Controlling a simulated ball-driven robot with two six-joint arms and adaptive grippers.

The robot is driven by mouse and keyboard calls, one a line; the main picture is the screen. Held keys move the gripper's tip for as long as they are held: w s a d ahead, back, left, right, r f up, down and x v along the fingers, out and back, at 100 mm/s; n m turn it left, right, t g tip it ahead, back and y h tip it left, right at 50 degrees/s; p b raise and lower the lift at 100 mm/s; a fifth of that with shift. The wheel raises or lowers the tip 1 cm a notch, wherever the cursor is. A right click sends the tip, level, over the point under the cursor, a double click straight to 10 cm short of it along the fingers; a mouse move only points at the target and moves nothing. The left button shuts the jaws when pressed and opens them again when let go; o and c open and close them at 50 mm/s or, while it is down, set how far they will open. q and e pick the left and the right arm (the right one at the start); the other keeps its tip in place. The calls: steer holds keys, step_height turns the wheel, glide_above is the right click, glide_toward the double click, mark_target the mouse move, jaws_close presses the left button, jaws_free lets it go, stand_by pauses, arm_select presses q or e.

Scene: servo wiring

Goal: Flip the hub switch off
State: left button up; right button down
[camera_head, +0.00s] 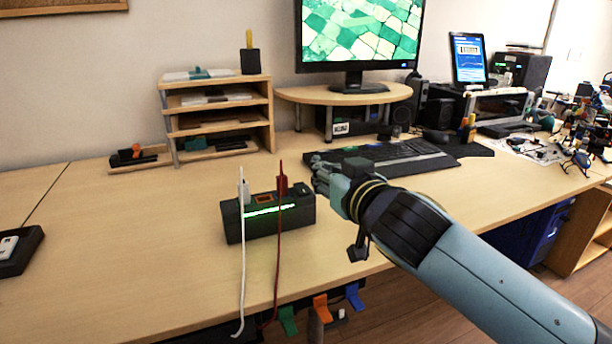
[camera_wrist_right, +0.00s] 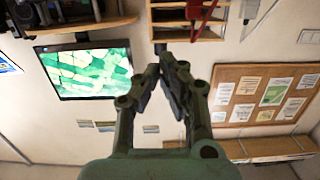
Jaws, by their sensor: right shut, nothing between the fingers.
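The hub (camera_head: 240,229) is a dark box on the desk with a lit green strip across its front. The hub switch (camera_head: 264,198) is an orange-framed patch on its top, between a white plug (camera_head: 243,193) and a red plug (camera_head: 282,185). Whether the rocker is tilted is too small to tell. My right gripper (camera_head: 318,168) is right of the hub and apart from it, in front of the keyboard. It is shut and empty; its fingers also show in the wrist view (camera_wrist_right: 166,62). My left gripper is out of view.
A white cord (camera_head: 242,270) and a red cord (camera_head: 279,250) hang over the desk's front edge. A keyboard (camera_head: 400,155) lies behind my right gripper. A wooden shelf (camera_head: 218,129) stands behind the hub. The desk left of the hub is mostly clear.

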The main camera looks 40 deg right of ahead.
glide_above(306, 190)
steer(key=shift+s+f, duration=0.45)
steer(key=f, duration=0.1)
steer(key=f+b, duration=0.1)
steer(key=shift+w+f, duration=0.3)
steer(key=shift+w, duration=0.1)
steer(key=shift+w+f+b, duration=0.1)
steer(key=shift+f+b, duration=0.2)
steer(key=shift+f, duration=0.45)
